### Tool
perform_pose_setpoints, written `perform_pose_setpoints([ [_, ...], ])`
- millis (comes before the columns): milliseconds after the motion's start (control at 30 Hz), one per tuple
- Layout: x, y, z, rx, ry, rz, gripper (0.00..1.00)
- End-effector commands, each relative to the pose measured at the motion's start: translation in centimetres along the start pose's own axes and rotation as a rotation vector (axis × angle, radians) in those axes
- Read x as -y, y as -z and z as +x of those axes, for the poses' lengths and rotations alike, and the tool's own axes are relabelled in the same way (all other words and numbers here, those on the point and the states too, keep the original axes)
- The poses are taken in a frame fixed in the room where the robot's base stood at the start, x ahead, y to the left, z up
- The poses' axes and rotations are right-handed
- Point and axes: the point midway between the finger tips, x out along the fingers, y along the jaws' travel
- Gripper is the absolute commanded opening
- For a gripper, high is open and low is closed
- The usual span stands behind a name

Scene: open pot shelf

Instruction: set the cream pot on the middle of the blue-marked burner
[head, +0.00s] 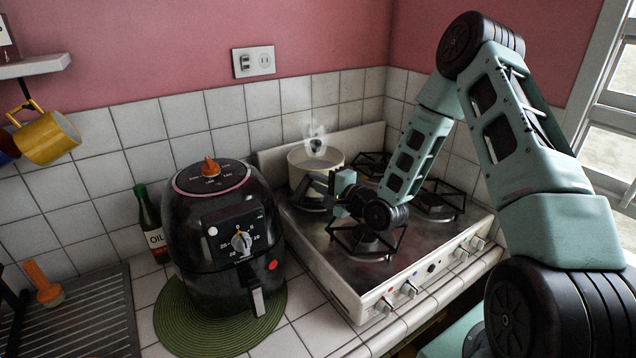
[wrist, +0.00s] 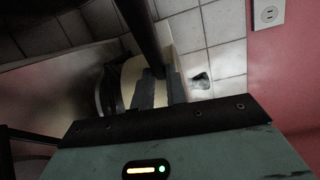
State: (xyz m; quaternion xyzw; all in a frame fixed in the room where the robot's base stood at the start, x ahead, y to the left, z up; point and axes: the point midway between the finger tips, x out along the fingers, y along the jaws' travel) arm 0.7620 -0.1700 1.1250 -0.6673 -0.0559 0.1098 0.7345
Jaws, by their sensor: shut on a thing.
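The cream pot (head: 301,163) is at the back left of the stove, with steam rising above it. Part of its pale wall (wrist: 131,80) shows in the wrist view, beyond my fingers. My gripper (head: 318,185) is at the pot's front right side and is shut on the pot, apparently at a dark handle. The fingers of my gripper (wrist: 158,75) also show in the wrist view. I cannot tell whether the pot touches the grate under it. A blue mark shows on a front knob (head: 409,289); no blue mark on a burner is clear.
The stove (head: 330,262) has black burner grates, with the front left grate (head: 366,242) below my wrist. A black air fryer (head: 222,235) stands close left on a green mat (head: 172,327). An oil bottle (head: 151,225) stands behind it. Tiled walls close off the back.

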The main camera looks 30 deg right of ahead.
Motion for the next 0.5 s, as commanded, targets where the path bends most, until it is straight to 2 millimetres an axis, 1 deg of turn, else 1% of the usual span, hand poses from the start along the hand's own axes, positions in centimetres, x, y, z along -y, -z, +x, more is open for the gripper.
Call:
perform_pose_setpoints([
  [33,0.25,-0.01,0.11,0.001,0.009,-0.004,0.0],
  [433,-0.13,0.03,0.13,0.001,0.009,-0.004,0.0],
  [467,-0.07,0.02,0.13,0.001,0.01,-0.004,0.23],
  [500,-0.06,0.02,0.13,0.001,0.009,-0.004,0.34],
])
